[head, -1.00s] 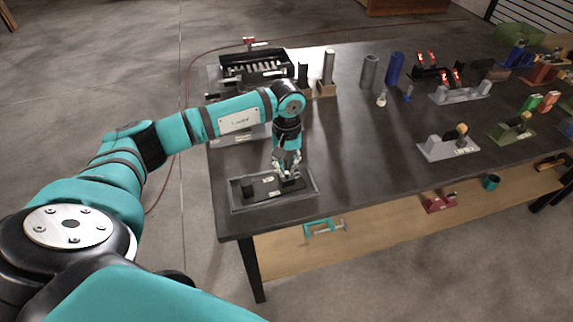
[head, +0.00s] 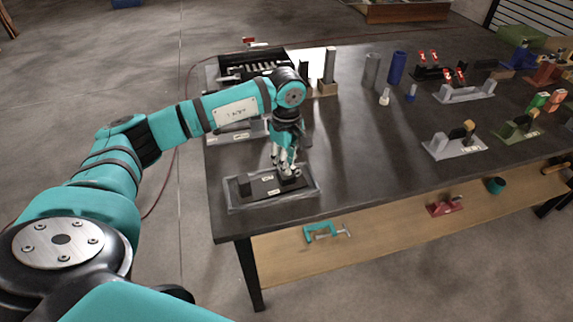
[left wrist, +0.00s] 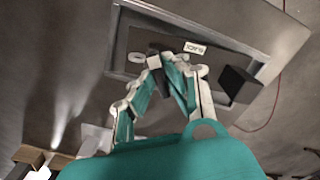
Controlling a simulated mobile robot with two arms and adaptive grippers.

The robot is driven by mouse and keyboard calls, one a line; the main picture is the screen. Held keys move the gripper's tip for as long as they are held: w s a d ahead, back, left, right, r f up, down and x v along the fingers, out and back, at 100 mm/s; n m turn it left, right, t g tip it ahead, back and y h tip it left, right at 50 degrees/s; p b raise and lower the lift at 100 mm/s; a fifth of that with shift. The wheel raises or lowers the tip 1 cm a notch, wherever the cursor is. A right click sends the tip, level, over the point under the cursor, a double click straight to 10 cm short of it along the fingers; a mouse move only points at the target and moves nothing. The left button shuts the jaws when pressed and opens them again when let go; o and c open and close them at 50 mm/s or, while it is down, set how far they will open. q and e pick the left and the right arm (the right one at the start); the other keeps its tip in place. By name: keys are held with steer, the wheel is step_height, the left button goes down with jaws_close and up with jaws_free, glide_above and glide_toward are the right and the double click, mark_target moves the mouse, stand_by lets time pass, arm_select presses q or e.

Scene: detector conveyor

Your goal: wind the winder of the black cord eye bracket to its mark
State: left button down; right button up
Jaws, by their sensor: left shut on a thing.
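The black cord eye bracket (head: 262,190) lies in a shallow grey tray (head: 233,208) at the table's near left corner. Its dark upright block (head: 243,186) stands at the left end in the head view, and on the right in the left wrist view (left wrist: 238,86). A white label reading BLACK (left wrist: 194,48) is on its plate. My left gripper (head: 287,172) points down over the bracket's right end, shut on the winder (left wrist: 156,62). The fingers hide most of the winder, and I cannot make out its mark. My right gripper is not in view.
Grey (head: 456,142) and green (head: 517,128) brackets stand on the right of the table (head: 350,175). Upright cylinders (head: 396,68) stand farther back. A teal clamp (head: 322,231) lies on the lower shelf. The tabletop right of the tray is clear.

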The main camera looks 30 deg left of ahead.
arm_select(q)
steer(key=shift+n+b, duration=0.55)
steer(key=shift+n, duration=1.35)
steer(key=c, duration=1.4)
jaws_free()
steer(key=shift+r, duration=0.1)
step_height(320, 180, up, 12)
